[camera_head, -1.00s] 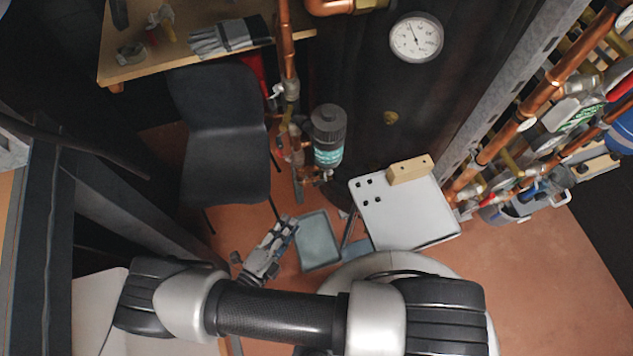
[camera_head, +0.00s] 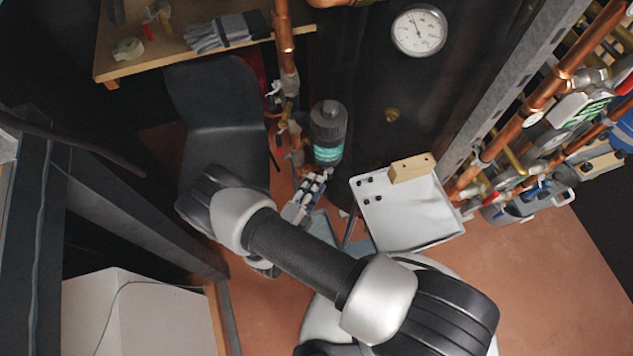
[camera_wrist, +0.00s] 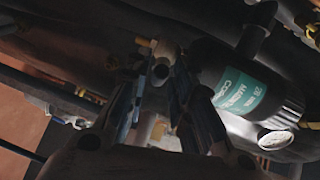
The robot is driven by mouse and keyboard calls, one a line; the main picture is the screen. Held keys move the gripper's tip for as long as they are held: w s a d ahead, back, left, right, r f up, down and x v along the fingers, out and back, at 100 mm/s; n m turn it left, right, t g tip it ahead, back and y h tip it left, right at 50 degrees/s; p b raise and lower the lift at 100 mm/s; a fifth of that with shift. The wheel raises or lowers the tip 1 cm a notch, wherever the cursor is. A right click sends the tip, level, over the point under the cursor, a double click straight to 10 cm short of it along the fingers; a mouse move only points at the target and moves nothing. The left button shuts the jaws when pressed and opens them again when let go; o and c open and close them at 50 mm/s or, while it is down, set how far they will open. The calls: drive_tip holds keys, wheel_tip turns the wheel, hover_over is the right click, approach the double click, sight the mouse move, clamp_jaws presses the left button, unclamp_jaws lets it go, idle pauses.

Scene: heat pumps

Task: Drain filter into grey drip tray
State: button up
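The filter (camera_head: 328,133) is a dark canister with a teal label, mounted on the copper pipework in the head view. In the wrist view the filter (camera_wrist: 252,90) lies right of my fingers, with its label readable in part. A small brass fitting (camera_wrist: 165,52) shows between and beyond my fingertips. My gripper (camera_head: 312,184) is just below the filter, and its fingers (camera_wrist: 155,85) stand apart with a gap between them in the wrist view. Contact with the fitting cannot be told. The grey drip tray (camera_head: 322,228) is on the floor, mostly hidden behind my arm.
A white panel (camera_head: 410,215) with a wooden block (camera_head: 412,168) is right of the tray. A black chair (camera_head: 215,110) is at left, under a bench (camera_head: 140,68) with gloves (camera_head: 222,31). Copper pipes (camera_head: 540,100) and valves crowd the right side. Clear floor (camera_head: 545,270) lies at lower right.

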drive_tip(key=shift+x, duration=1)
clamp_jaws()
